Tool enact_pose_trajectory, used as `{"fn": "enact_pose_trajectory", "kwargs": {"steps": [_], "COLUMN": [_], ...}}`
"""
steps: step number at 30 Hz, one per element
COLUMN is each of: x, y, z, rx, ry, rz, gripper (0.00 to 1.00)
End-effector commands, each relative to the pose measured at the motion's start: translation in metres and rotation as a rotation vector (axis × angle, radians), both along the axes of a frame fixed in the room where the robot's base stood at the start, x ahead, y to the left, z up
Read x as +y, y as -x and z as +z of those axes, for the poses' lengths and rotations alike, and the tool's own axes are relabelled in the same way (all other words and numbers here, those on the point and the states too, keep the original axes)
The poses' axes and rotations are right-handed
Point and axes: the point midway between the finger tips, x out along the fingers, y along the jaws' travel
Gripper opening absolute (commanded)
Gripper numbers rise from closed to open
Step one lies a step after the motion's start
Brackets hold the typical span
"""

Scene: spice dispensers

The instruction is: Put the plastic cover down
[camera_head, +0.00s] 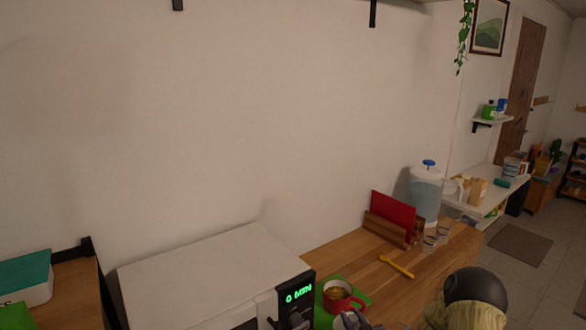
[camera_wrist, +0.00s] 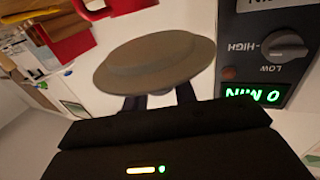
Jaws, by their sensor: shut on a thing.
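A brownish round, shallow-domed disc, which I take to be the plastic cover (camera_wrist: 155,62), shows in the wrist view. My gripper (camera_wrist: 158,99) is shut on it, with the dark fingers reaching under its near edge. The cover is tilted and sits close beside the microwave's control panel (camera_wrist: 270,50). I cannot tell whether it touches anything beneath. In the head view the cover cannot be made out clearly.
The white microwave (camera_head: 205,275) shows "0 MIN". A red mug (camera_head: 337,301) with brown contents stands on a green mat beside it. Further right are a yellow utensil (camera_head: 397,266), a red board (camera_head: 392,216), glasses (camera_head: 430,242) and a water jug (camera_head: 426,195).

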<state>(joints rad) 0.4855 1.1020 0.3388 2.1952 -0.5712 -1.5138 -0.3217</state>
Motion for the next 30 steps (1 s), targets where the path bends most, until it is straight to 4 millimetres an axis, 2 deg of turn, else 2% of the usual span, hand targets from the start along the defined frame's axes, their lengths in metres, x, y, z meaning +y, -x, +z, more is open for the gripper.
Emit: {"fn": "enact_pose_trajectory", "kwargs": {"steps": [1,6,15,22,30], "x": [-0.001,0.0,0.004,0.011,0.017], "y": [0.006,0.024,0.061,0.09,0.115], "z": [-0.015,-0.052,-0.106,-0.135,-0.153], "rx": [0.007,0.007,0.006,0.005,0.004], "ry": [-0.006,-0.005,-0.007,-0.007,-0.004], "rz": [-0.003,-0.01,-0.062,-0.141,-0.244], "gripper": [0.05,0.05,0.05,0.05,0.05]}}
